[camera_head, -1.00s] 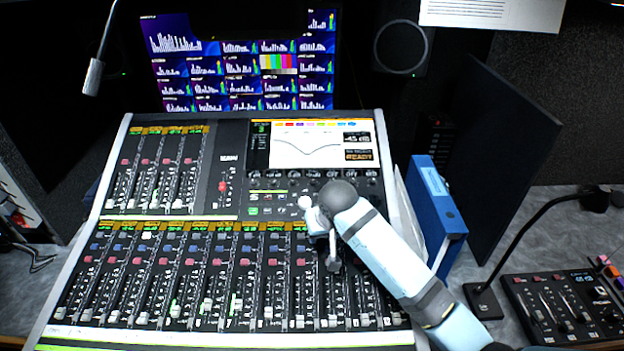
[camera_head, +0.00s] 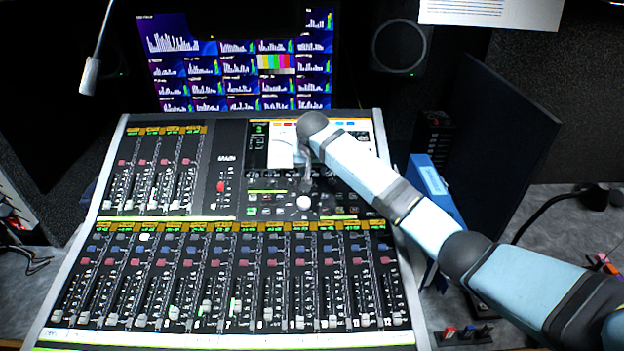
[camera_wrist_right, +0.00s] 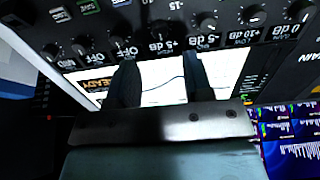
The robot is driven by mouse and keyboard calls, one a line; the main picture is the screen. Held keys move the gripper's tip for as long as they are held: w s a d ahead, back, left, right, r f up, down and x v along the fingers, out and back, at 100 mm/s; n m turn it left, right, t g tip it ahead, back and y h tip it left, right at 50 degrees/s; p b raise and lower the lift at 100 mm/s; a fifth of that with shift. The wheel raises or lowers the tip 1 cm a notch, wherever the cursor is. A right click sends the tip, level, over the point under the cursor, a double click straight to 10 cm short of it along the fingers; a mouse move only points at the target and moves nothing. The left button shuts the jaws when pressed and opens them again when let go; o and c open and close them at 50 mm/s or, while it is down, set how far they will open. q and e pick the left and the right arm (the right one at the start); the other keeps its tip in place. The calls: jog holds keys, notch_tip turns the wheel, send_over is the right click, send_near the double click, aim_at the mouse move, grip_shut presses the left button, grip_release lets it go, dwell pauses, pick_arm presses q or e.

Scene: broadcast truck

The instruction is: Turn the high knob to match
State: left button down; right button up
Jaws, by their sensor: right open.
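A row of dark knobs runs along the lower edge of the mixer's screen (camera_head: 357,140). I cannot tell which knob is marked high. My right gripper (camera_head: 306,182) is over the screen's lower part and hides some knobs. In the wrist view the right gripper (camera_wrist_right: 160,62) is open, its two dark fingers apart and pointing at the knob row, with nothing between them. My left gripper is not in view.
The mixer's faders (camera_head: 200,285) fill the front of the desk. A blue binder (camera_head: 432,185) stands at the right, beside my arm. Monitors (camera_head: 240,65) stand behind the desk.

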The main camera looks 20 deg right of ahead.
aim_at(312, 178)
jog(key=x, duration=0.6)
jog(key=shift+w+f, duration=0.15)
jog(key=shift+f, duration=0.1)
grip_shut()
